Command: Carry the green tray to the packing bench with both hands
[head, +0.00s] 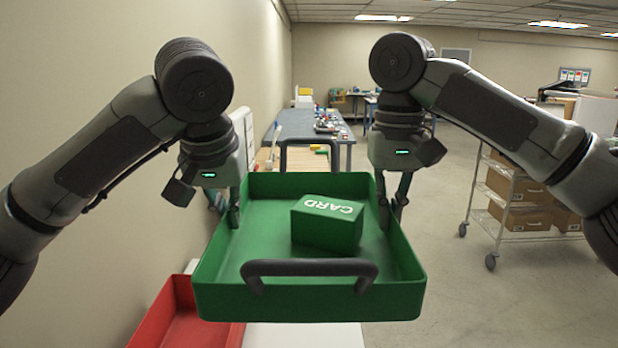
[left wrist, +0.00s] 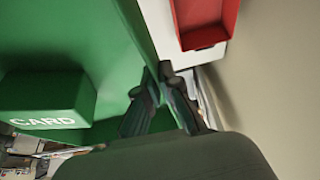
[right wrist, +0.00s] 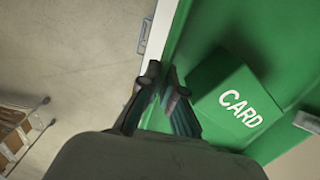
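The green tray (head: 310,302) is in front of me, level, with dark handles at its near and far ends. A green box marked CARD (head: 327,222) sits inside it, right of the middle. My left gripper (head: 234,218) is shut on the tray's left wall, with a finger on each side in the left wrist view (left wrist: 158,85). My right gripper (head: 391,213) is shut on the right wall, as the right wrist view (right wrist: 160,82) also shows. The tray appears to be above a white surface (head: 305,336); any gap is hard to tell.
A red tray (head: 178,318) lies low at the left, partly under the green tray. A grey-blue bench (head: 345,131) with small items stands farther back along the left wall. A wire cart with cardboard boxes (head: 520,187) stands at the right. The floor between is clear.

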